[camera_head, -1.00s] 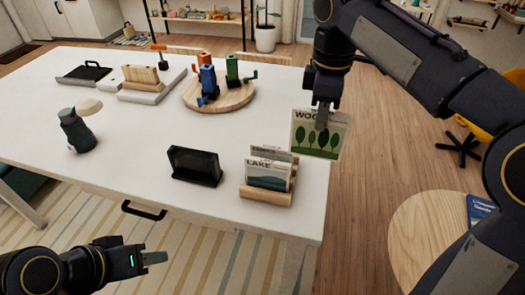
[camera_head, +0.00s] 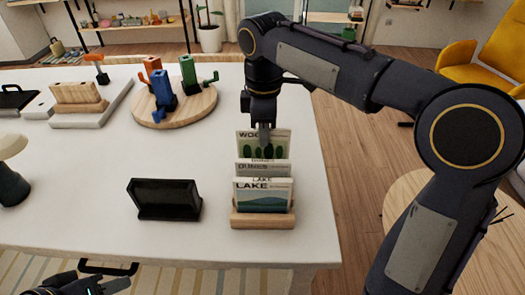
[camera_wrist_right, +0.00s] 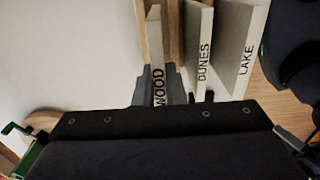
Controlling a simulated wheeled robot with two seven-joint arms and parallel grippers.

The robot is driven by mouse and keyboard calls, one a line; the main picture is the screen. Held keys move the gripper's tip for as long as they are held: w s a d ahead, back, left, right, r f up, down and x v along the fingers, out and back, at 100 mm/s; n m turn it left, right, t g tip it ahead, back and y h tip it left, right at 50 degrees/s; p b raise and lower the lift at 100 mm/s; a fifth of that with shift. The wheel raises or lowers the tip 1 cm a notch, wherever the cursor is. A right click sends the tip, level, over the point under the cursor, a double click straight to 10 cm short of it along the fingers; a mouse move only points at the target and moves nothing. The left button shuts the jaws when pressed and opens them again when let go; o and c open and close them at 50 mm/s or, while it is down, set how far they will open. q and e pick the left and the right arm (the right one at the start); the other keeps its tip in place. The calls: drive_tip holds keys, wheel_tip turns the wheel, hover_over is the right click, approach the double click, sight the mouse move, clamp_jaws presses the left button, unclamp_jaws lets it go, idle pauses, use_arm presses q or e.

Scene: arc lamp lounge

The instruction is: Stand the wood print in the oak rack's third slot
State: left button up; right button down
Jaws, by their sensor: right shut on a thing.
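The wood print (camera_head: 272,148), a card with green trees, is gripped at its top edge by my right gripper (camera_head: 264,134), which is shut on it. It stands upright behind the dunes print (camera_head: 262,167) and the lake print (camera_head: 263,194). Those two stand in the oak rack (camera_head: 262,219). The wood print's lower edge is hidden in the head view, so I cannot tell whether it is seated. In the right wrist view the wood print (camera_wrist_right: 156,60) lines up beside the dunes print (camera_wrist_right: 199,50), parallel and apart. My left gripper (camera_head: 112,288) is low at the bottom left, partly cut off.
A black stand (camera_head: 165,199) is left of the rack on the white table (camera_head: 90,215). A round wooden board (camera_head: 175,108) with coloured figures is farther back. The table's right edge is close to the rack. A yellow chair (camera_head: 470,60) stands at right.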

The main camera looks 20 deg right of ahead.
drive_tip(key=shift+f, duration=2.05)
drive_tip(key=shift+f, duration=0.1)
drive_tip(key=c, duration=1.5)
unclamp_jaws()
drive_tip(key=shift+b, duration=0.3)
